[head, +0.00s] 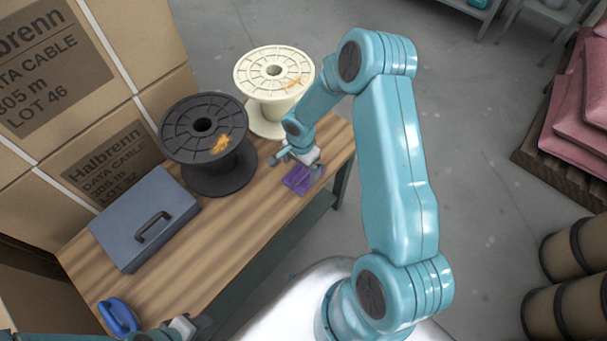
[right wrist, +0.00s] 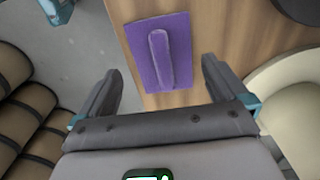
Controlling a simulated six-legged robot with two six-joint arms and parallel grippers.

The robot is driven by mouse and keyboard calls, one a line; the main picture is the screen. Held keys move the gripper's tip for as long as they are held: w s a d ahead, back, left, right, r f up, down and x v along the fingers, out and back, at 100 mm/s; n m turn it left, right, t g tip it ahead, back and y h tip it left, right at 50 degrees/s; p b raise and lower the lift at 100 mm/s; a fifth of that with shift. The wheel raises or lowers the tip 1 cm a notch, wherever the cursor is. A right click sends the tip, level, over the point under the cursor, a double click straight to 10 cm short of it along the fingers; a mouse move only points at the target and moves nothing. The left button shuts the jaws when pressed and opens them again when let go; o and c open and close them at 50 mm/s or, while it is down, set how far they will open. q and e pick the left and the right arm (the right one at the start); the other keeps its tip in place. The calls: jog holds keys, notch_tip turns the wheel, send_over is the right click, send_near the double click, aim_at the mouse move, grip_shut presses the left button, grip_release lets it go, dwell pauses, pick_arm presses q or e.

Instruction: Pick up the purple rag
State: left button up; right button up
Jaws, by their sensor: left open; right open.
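The purple rag (head: 297,181) lies flat near the right edge of the wooden bench, with a raised fold along its middle. In the right wrist view the rag (right wrist: 177,30) is in front of the open fingers, its near end between their tips. My right gripper (head: 298,164) is open and empty over the rag, hiding part of it in the head view; it also shows in the right wrist view (right wrist: 160,76). My left gripper (head: 203,322) is open at the bottom left of the head view, partly cut off and far from the rag.
The bench (head: 235,235) also holds a black spool (head: 185,145), a cream spool (head: 262,75), a grey-blue case (head: 130,215) and a blue rounded object (head: 118,316). Cartons (head: 150,40) stand along the left. The bench between the case and the rag is clear.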

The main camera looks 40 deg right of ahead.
aim_at(301, 174)
notch_tip(301, 174, down, 5)
jog(key=shift+w+d+f+p, duration=0.1)
jog(key=shift+d+f+p, duration=0.05)
jog(key=shift+p, duration=0.25)
jog(key=c, duration=0.8)
jog(key=shift+o, duration=0.2)
notch_tip(301, 174, up, 20)
